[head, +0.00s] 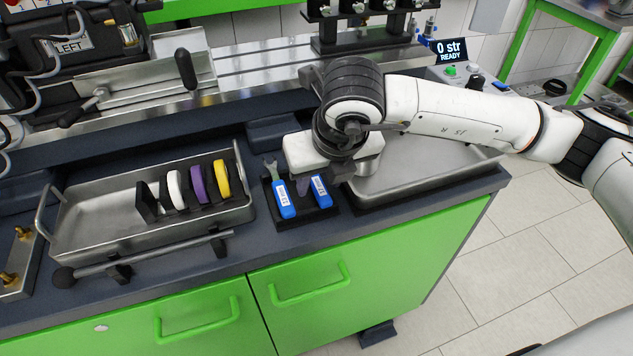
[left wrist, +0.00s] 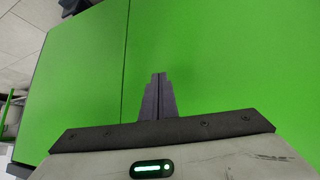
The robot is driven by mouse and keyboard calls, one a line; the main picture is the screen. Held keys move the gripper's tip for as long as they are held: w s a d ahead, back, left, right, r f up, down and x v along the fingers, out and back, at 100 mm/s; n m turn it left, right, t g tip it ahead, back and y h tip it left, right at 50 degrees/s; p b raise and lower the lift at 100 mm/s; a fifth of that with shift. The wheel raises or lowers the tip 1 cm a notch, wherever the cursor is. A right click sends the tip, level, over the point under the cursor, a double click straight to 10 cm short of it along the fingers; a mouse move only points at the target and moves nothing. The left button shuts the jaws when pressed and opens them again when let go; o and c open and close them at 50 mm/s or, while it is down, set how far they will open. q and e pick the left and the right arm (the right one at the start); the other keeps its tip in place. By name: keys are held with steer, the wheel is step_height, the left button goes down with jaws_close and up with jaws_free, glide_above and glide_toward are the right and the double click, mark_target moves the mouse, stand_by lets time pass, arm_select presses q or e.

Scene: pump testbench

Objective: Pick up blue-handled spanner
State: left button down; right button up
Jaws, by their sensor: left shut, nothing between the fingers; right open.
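Two blue-handled spanners lie side by side in a small black holder (head: 302,220) on the bench. The left spanner (head: 284,203) shows its grey open jaw and a white label on its handle. The right spanner (head: 321,192) shows only its blue labelled handle; its head is hidden under my right gripper. My right gripper (head: 312,183) is open and points down over the holder, close to the right spanner. Contact cannot be told. My left gripper (left wrist: 158,90) is shut and empty in the left wrist view, in front of a green surface.
A metal tray (head: 110,237) with black, white, purple and yellow discs stands left of the holder. An empty metal tray (head: 425,178) lies right of it, partly behind my right arm. A dark bar (head: 150,258) runs along the front edge. Green cabinet doors (head: 350,275) are below.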

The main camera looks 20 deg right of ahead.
steer(key=shift+f+b, duration=0.2)
steer(key=shift+b, duration=0.25)
stand_by(0.5)
jaws_close()
